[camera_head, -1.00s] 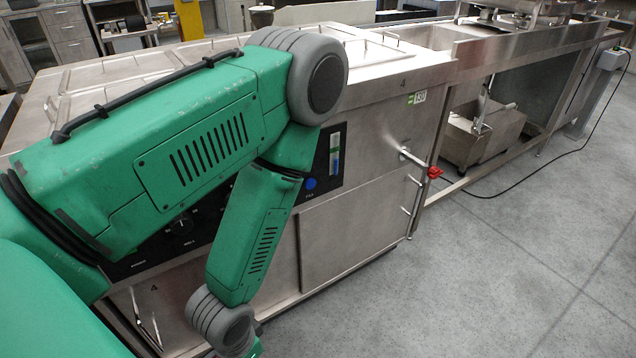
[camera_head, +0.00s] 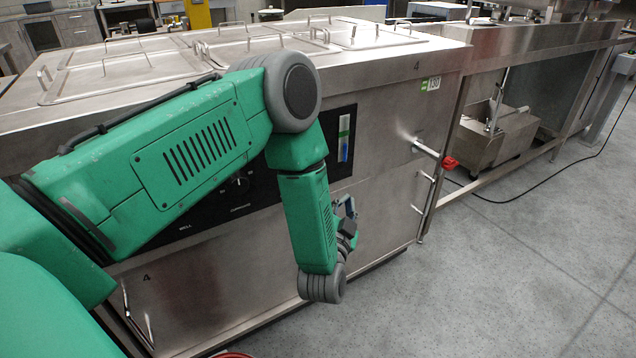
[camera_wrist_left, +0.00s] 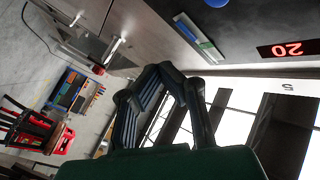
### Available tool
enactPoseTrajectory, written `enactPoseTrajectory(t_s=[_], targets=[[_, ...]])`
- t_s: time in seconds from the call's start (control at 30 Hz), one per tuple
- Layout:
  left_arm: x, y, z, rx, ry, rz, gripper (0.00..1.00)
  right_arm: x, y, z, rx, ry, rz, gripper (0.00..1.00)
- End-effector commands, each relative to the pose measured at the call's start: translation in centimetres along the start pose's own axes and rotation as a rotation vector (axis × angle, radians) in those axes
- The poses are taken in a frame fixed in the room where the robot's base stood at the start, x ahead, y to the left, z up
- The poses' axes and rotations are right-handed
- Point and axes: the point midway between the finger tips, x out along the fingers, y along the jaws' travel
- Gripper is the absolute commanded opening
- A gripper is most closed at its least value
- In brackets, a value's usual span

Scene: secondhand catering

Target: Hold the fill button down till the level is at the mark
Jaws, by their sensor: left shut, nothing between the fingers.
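The level gauge (camera_head: 345,140) is a pale upright strip on the black front panel, with a green band in its upper part and blue low down. It also shows, turned over, in the left wrist view (camera_wrist_left: 196,36). A blue round button (camera_wrist_left: 216,2) is cut by the top edge of the left wrist view. In the head view my arm hides that button. My left gripper (camera_head: 347,203) is shut and empty, in front of the unit and below the gauge. In the left wrist view its fingers (camera_wrist_left: 168,72) meet, apart from the panel. My right gripper is not in view.
The steel unit has lidded wells (camera_head: 130,68) on top. A pipe with a red handle (camera_head: 449,162) sticks out of its front at right. A red "20" display (camera_wrist_left: 289,48) shows on the panel. Grey floor (camera_head: 480,270) lies open at right.

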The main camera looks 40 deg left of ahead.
Motion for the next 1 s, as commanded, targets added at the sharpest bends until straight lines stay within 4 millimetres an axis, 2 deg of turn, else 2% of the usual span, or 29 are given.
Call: enactPoseTrajectory(t_s=[0.13, 0.47, 0.67, 1.0], targets=[[0.7, -0.9, -0.6, 0.025, 0.033, -0.07, 0.0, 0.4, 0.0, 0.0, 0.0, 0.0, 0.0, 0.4], [0.8, -1.1, -0.5, 0.024, 0.032, -0.068, 0.0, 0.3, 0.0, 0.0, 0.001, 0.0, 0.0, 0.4], [1.9, -1.9, 0.2, 0.023, 0.032, -0.069, 0.0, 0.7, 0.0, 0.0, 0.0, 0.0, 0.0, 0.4], [5.1, -4.6, 2.5, 0.024, 0.032, -0.069, 0.0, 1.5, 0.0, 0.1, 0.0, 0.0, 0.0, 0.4]])
